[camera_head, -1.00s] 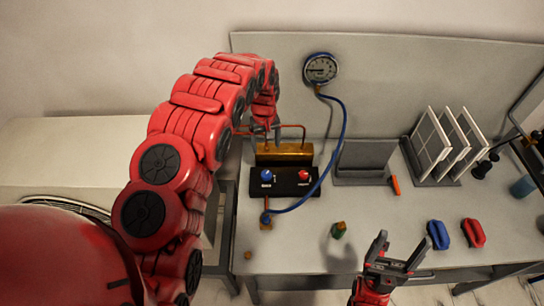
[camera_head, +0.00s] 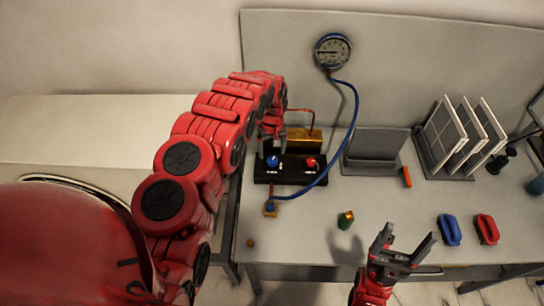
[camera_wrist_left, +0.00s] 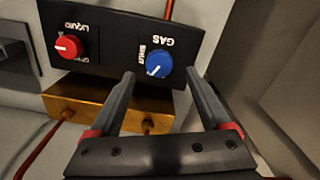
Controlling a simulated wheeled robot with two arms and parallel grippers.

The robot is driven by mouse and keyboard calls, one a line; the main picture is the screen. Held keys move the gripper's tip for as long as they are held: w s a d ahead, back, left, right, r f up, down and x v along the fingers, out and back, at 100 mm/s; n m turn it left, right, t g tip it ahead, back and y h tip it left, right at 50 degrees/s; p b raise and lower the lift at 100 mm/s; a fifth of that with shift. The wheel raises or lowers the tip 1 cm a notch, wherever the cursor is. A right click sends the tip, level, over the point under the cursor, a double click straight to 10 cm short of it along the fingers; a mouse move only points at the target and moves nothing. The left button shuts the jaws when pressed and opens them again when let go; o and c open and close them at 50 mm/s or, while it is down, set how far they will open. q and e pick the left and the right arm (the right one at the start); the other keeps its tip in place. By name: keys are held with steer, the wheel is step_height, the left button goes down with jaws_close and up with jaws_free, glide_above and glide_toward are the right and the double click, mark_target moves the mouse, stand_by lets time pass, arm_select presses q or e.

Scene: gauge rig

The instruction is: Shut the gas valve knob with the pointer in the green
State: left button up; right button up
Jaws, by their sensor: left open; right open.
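The blue gas knob (camera_head: 272,161) sits on the left of a black valve panel (camera_head: 291,176). In the left wrist view, the blue knob (camera_wrist_left: 159,64) has a white mark pointing to the lower left, and "SHUT" is printed beside it. My left gripper (camera_head: 272,133) is just above and behind it, open. In the wrist view its fingers (camera_wrist_left: 160,75) are on either side of the knob, apparently not touching. The round gauge (camera_head: 333,50) is on the back board; its pointer and any green zone are too small to read. My right gripper (camera_head: 405,240) is open and empty at the front.
A red liquid knob (camera_head: 311,163) is beside the gas knob, with a brass block (camera_head: 303,140) behind. A blue hose (camera_head: 349,125) arches to the gauge. A green cylinder (camera_head: 346,220), blue and red handled objects (camera_head: 449,230), and a panel rack (camera_head: 445,172) stand to the right.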

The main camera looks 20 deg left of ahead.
mark_target(272, 160)
arm_select(q)
steer(key=f, duration=0.3)
steer(key=shift+w+f+p, duration=0.15)
steer(key=shift+w+p, duration=0.05)
steer(key=shift+p, duration=0.1)
steer(key=shift+s+f, duration=0.1)
steer(key=shift+f, duration=0.6)
steer(key=shift+f, duration=0.1)
jaws_close()
